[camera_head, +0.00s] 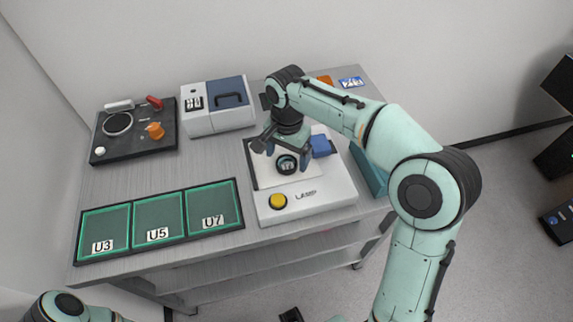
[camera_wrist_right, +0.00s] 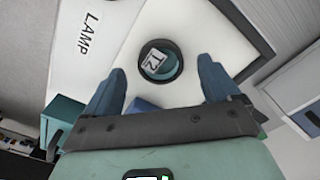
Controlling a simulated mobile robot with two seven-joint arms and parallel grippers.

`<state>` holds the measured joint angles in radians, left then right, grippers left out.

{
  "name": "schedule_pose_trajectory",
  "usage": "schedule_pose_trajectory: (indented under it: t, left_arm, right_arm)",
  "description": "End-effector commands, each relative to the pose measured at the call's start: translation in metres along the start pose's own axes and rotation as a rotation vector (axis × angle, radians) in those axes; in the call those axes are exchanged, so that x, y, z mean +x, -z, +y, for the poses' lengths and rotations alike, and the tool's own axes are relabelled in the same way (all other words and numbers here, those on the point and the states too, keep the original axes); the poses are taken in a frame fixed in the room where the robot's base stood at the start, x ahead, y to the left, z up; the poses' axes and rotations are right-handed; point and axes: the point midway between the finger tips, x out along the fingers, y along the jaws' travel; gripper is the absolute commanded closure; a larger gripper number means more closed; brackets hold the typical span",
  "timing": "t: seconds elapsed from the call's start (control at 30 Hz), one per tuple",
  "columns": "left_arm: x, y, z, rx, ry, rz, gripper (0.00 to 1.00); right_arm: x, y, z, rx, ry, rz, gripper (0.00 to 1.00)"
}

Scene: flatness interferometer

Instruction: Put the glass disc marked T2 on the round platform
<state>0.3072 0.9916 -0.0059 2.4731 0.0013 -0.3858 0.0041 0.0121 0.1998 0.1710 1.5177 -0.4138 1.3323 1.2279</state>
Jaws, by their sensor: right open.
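The glass disc marked T2 (camera_wrist_right: 155,66) shows in the right wrist view as a small teal round with a white label. It lies on the dark round platform (camera_wrist_right: 176,50), whose dark rim shows around it. In the head view the disc (camera_head: 286,165) shows below my right gripper. My right gripper (camera_head: 287,157) is open, its two blue fingers apart on either side of the disc; it also shows in the right wrist view (camera_wrist_right: 160,68). I see nothing between the fingers that they touch. My left gripper is out of view.
The platform is on a white instrument (camera_head: 335,196) with a yellow button (camera_head: 278,201) and a blue block (camera_head: 321,146). A tray (camera_head: 159,218) marked U3, U5, U7 lies at left front. A blue-lidded box (camera_head: 218,107) and a dark board (camera_head: 120,148) stand behind.

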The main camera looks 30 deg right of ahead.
Motion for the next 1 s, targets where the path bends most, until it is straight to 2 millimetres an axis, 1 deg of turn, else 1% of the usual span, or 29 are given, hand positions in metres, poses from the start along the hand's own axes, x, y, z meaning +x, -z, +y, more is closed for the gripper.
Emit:
schedule_pose_trajectory:
  t: [0.03, 0.13, 0.37, 0.4, 0.47, 0.5, 0.57, 0.6, 0.63, 0.67, 0.87, 1.0]
  left_arm:
    - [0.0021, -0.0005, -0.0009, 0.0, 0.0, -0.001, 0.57]
    - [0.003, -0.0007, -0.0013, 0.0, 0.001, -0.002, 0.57]
    - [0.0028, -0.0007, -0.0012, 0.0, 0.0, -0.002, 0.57]
    - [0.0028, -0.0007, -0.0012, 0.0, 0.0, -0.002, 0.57]
    - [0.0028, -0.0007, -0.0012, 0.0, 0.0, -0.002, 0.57]
    - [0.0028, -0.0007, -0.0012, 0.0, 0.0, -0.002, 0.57]
    - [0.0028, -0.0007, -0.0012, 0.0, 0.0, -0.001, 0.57]
    - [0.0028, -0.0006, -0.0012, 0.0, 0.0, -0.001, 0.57]
    - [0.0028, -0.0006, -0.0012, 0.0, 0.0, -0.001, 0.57]
    - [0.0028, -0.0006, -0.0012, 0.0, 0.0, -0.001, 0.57]
    - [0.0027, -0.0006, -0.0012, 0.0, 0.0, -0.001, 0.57]
    - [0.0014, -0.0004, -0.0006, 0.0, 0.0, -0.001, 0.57]
  right_arm:
    - [0.0086, -0.0005, -0.0001, -0.001, -0.002, -0.001, 0.11]
    - [0.0163, -0.0005, -0.0006, -0.001, 0.0, -0.001, 0.11]
    - [0.0178, -0.0003, -0.001, -0.001, 0.002, 0.0, 0.11]
    - [0.0177, -0.0003, -0.001, -0.001, 0.002, 0.0, 0.14]
    - [0.0177, -0.0003, -0.001, -0.001, 0.001, 0.0, 0.33]
    - [0.0176, -0.0002, -0.001, -0.001, 0.001, 0.0, 0.46]
    - [0.0176, -0.0002, -0.001, -0.001, 0.001, 0.0, 0.66]
    - [0.0176, -0.0002, -0.001, -0.001, 0.001, 0.0, 0.73]
    - [0.0176, -0.0002, -0.001, -0.001, 0.001, 0.0, 0.73]
    - [0.0174, -0.0002, -0.001, -0.001, 0.002, 0.0, 0.78]
    - [0.0169, -0.0002, -0.001, -0.001, 0.002, 0.0, 0.78]
    - [0.0111, -0.0001, -0.0013, -0.001, 0.002, 0.001, 0.78]
